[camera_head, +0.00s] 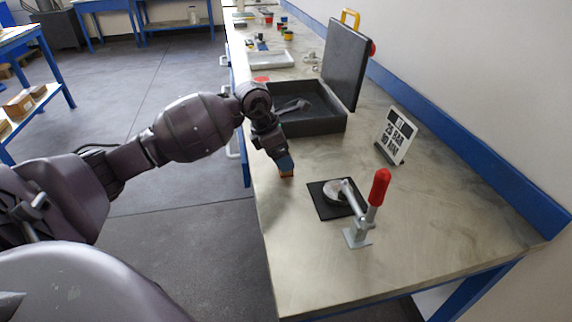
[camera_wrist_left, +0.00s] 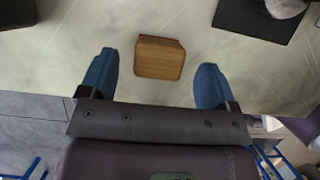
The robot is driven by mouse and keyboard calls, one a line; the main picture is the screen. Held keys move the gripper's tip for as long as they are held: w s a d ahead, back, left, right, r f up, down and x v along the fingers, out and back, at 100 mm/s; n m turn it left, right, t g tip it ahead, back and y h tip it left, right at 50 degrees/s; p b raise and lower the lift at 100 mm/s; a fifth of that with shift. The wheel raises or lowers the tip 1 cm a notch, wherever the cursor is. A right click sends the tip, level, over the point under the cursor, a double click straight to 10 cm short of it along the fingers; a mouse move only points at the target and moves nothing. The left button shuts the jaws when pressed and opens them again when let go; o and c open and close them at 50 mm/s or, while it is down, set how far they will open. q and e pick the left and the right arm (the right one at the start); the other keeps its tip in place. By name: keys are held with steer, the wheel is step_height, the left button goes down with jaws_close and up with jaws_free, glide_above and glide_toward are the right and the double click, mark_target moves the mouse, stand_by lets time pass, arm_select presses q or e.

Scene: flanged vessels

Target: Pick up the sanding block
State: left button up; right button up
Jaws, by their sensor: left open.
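The sanding block (camera_wrist_left: 160,58) is a small brown block on the bench top. In the left wrist view it lies between and slightly beyond the two blue fingertips. In the head view it shows as a small orange-brown patch (camera_head: 287,174) just below the fingers, partly hidden by them. My left gripper (camera_head: 283,162) points down at the block. In the left wrist view the left gripper (camera_wrist_left: 154,82) is open, with a gap between each finger and the block. My right gripper is not in view.
A toggle clamp with a red handle (camera_head: 379,188) stands to the right, beside a black pad (camera_head: 325,207) with a metal disc. A sign (camera_head: 396,136) stands near the wall. An open dark box (camera_head: 318,125) lies behind the gripper. The bench's near end is clear.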

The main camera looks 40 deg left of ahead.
arm_select(q)
steer(key=x, duration=0.4)
steer(key=shift+r, duration=0.1)
steer(key=shift+c, duration=0.3)
steer(key=c, duration=1)
